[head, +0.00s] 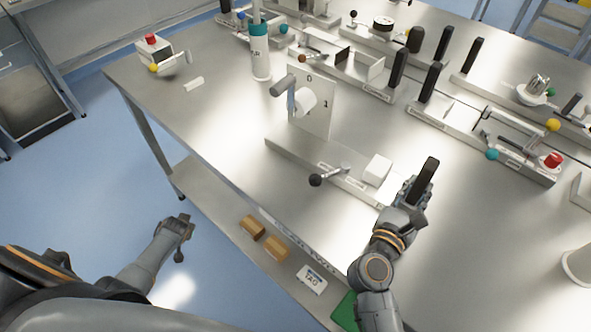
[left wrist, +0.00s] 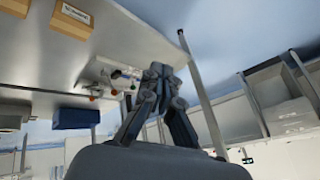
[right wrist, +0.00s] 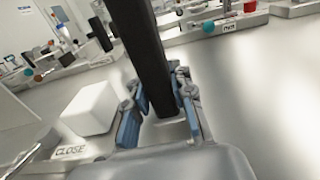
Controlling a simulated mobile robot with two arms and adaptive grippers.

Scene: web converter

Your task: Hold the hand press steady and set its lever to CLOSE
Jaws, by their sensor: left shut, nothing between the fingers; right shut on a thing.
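The hand press appears to be the long grey base (head: 300,155) near the table's front edge. It carries a short lever with a black ball knob (head: 316,180), a white block (head: 378,170) and an upright black handle (head: 425,183). In the right wrist view a CLOSE label (right wrist: 70,151) lies on the base beside the white block (right wrist: 92,108). My right gripper (head: 411,196) is shut around the lower part of the black handle, which also shows in the right wrist view (right wrist: 143,45). My left gripper (head: 180,224) is shut and empty, low beside the table, away from the press.
A panel marked 0 and 1 (head: 318,113) with a grey handle stands just behind the lever. Several other fixtures with black handles line the back. A white bottle (head: 260,55) stands behind left. Brown boxes (head: 252,227) lie on the lower shelf. Bare tabletop (head: 480,230) lies right.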

